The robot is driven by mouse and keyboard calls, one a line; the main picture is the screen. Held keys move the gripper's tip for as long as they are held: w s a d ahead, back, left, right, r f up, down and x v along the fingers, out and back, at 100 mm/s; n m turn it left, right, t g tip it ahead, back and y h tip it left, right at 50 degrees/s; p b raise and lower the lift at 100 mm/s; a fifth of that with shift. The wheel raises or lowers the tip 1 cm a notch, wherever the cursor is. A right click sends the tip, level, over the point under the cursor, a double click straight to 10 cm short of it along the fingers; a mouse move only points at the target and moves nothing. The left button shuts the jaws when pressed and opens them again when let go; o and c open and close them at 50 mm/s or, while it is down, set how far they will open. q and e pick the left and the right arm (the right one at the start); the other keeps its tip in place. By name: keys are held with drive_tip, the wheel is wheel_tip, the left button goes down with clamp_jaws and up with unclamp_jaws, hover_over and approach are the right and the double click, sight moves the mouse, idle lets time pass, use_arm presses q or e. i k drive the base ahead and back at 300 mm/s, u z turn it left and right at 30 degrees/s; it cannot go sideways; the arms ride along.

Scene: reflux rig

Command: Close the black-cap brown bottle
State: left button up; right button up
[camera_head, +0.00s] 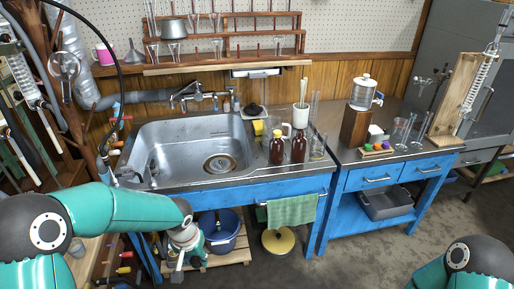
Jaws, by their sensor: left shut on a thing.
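Two brown bottles stand side by side on the counter right of the sink. The left brown bottle (277,151) has a yellow cap. The right brown bottle (299,149) has a dark top; it is too small to tell whether a black cap sits on it. My left gripper (178,268) hangs low in front of the sink cabinet, pointing down, well to the left of and below the bottles. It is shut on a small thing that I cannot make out. My right arm shows only at the bottom right corner; its gripper is out of view.
A steel sink (190,150) fills the counter's left part. A white jug (301,116) and glassware stand behind and beside the bottles. A green towel (292,211) hangs on the front rail. A blue bucket (222,236) stands below. A second blue bench (385,178) is at the right.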

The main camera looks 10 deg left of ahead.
sight(299, 142)
drive_tip(key=u, duration=0.55)
drive_tip(key=i, duration=1)
drive_tip(key=z, duration=0.15)
